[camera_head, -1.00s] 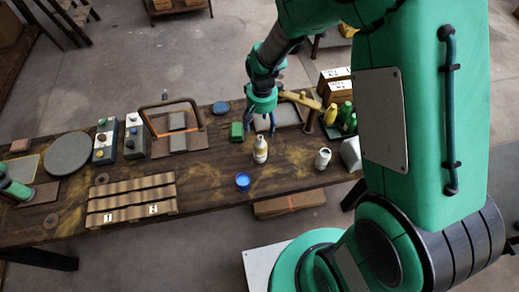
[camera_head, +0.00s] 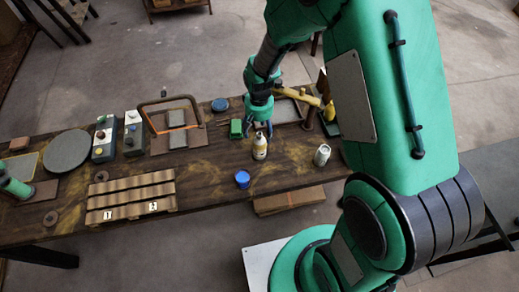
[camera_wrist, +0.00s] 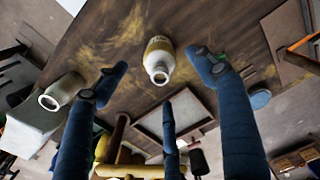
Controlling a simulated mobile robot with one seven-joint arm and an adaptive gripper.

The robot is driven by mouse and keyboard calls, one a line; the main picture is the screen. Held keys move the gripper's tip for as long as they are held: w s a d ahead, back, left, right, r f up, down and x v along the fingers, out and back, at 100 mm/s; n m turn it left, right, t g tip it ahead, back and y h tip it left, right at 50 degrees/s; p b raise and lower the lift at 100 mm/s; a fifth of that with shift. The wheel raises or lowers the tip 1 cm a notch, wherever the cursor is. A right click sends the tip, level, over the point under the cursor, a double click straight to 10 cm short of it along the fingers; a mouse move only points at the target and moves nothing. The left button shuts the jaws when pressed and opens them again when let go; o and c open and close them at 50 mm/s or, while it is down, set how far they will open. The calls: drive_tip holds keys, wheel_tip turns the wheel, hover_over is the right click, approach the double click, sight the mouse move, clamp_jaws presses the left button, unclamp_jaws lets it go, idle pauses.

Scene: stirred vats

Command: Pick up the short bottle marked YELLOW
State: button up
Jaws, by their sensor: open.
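A short cream bottle with a yellow band (camera_head: 260,147) stands upright on the wooden table; its lettering is too small to read. In the wrist view the bottle (camera_wrist: 159,62) shows its open mouth toward the camera, beyond the fingertips and between the two outer blue fingers. My gripper (camera_head: 259,129) is just behind the bottle in the head view, with fingers spread and pointing down. I cannot tell whether any fingertip touches the bottle.
A pale can-like container (camera_head: 321,156) stands to the right, and a blue cup (camera_head: 242,179) to the front left. A green block (camera_head: 236,128) is close left of my gripper. Table between bottle and cup is clear.

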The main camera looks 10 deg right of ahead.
sight(259, 139)
drive_tip(key=shift+f+b, duration=0.3)
drive_tip(key=shift+f, duration=2.5)
drive_tip(key=shift+w+d+f+b, duration=0.1)
drive_tip(key=shift+f+b, duration=0.45)
drive_tip(key=shift+f, duration=2.05)
drive_tip(key=shift+c, duration=0.2)
drive_tip(key=c, duration=1.5)
drive_tip(key=shift+r, duration=0.2)
